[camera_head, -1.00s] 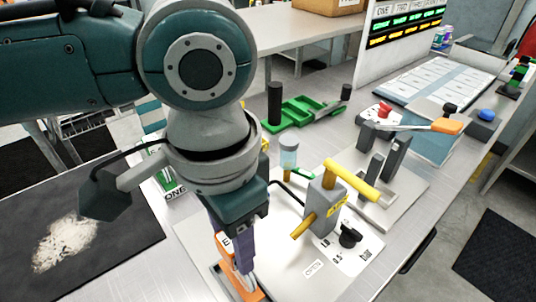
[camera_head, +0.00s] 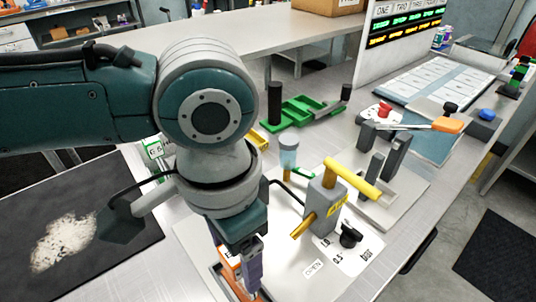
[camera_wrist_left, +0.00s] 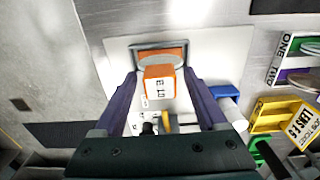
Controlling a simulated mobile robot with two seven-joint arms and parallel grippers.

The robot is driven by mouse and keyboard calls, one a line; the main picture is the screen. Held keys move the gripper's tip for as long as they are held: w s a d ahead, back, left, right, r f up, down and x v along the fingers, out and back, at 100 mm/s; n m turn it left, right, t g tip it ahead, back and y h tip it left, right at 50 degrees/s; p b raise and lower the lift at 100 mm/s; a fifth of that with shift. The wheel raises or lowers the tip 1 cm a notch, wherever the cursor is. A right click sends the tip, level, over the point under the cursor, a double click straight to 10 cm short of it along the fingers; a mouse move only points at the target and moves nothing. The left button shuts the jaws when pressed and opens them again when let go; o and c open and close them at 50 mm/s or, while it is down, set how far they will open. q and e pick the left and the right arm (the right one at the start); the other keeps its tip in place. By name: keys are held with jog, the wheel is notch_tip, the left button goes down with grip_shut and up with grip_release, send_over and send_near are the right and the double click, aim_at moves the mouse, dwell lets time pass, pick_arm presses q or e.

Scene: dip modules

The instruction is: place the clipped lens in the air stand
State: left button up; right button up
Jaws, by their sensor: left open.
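The clipped lens shows in the left wrist view as a pale round disc (camera_wrist_left: 160,63) with an orange block (camera_wrist_left: 160,88) that has a white lettered face. It sits at an orange and grey holder (camera_wrist_left: 178,48). My left gripper (camera_wrist_left: 160,76) is open, with one purple finger on each side of the block; contact cannot be told. In the head view the gripper (camera_head: 238,282) is low at the bottom, partly hiding the orange block (camera_head: 228,264). The grey air stand (camera_head: 322,203) with yellow bars and a yellow label stands to its right. My right gripper is out of view.
A black knob (camera_head: 350,236) stands in front of the air stand. Grey uprights (camera_head: 385,160), a green tray (camera_head: 300,112) and an orange-handled tool (camera_head: 445,126) lie beyond. A black mat (camera_head: 110,255) is at left.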

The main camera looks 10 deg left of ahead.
pick_arm(q)
notch_tip(320, 180, up, 12)
jog(key=p, duration=0.1)
jog(key=s+d+f+t+h, duration=0.2)
jog(key=s+d+f+h, duration=0.15)
jog(key=s+d, duration=0.2)
jog(key=s+a+f+n+y, duration=0.1)
jog(key=s+a+n, duration=0.1)
jog(key=a, duration=0.5)
jog(key=s+a+f+n+t+y, duration=0.1)
jog(key=s+a+f+n+y, duration=0.1)
jog(key=a, duration=0.6)
jog(key=s+n, duration=0.1)
jog(key=s, duration=0.1)
jog(key=shift+s+n+t, duration=0.3)
jog(key=shift+s, duration=0.05)
